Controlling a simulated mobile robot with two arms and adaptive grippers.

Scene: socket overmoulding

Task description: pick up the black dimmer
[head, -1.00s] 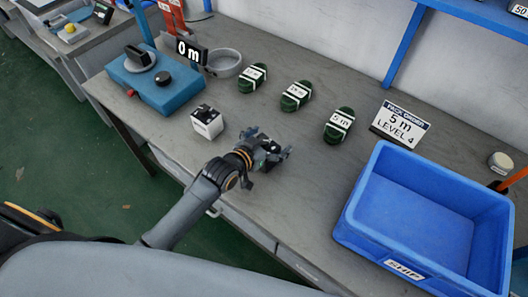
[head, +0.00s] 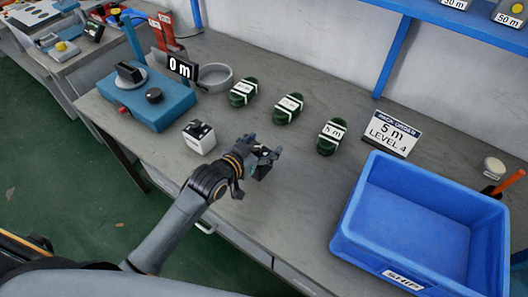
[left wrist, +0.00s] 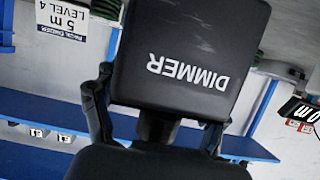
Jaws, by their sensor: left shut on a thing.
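My left gripper (head: 258,164) is over the front part of the grey bench, to the right of a small white box with a black top (head: 199,138). It is shut on the black dimmer, a dark block that fills the upper middle of the left wrist view (left wrist: 190,45), its white word DIMMER upside down there. The fingers show at both sides of the block. In the head view the gripper mostly hides the dimmer. I cannot tell its exact height above the bench. My right gripper is not in view.
A blue bin (head: 398,249) marked SHIP stands at the right. Three green coils (head: 331,138) lie behind the gripper, with an order sign (head: 390,130) beside them. A blue device (head: 150,98) with a 0 m display and a grey round dish (head: 216,77) are at the left.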

